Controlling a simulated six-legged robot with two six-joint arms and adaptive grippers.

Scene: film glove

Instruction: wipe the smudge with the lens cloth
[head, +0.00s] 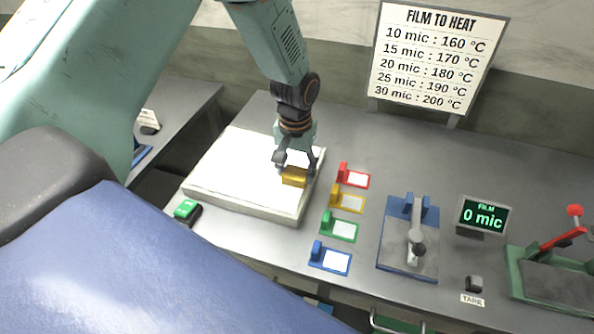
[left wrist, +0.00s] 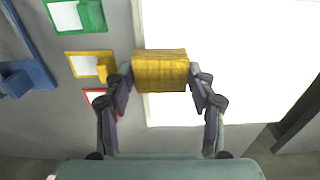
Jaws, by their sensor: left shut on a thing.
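My left gripper (head: 296,165) is shut on a yellow block-shaped cloth (head: 293,177), which I take to be the lens cloth. It is at the right part of the white light panel (head: 225,196) on the bench. In the left wrist view the yellow cloth (left wrist: 160,70) sits between the two fingers of the left gripper (left wrist: 160,82), over the panel's edge. I cannot tell whether it touches the panel. No smudge can be made out on the bright panel. My right gripper is not in view.
Red (head: 354,177), yellow (head: 347,199), green (head: 339,227) and blue (head: 330,258) tabbed holders stand right of the panel. Further right are a blue-based device (head: 405,262), a film display (head: 483,216) reading 0 mic and a green press with a red lever (head: 562,240). A green switch (head: 186,210) is at the panel's front left.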

